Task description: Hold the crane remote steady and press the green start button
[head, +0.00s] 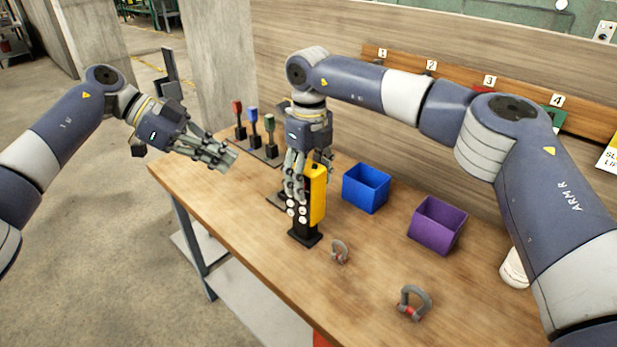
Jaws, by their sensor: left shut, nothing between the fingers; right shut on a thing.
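The crane remote (317,195) is yellow with a black button face and several pale round buttons. It stands upright on a dark base on the wooden table. My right gripper (296,195) comes down from above and is shut on the remote's upper part. Its fingers cover part of the button face, and I cannot make out a green button. My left gripper (230,160) is shut and empty. It hangs in the air to the left of the remote, near the table's left edge, apart from the remote.
A blue bin (366,187) and a purple bin (436,225) stand right of the remote. Two grey shackles (414,302) (340,251) lie in front. The table's front left is clear.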

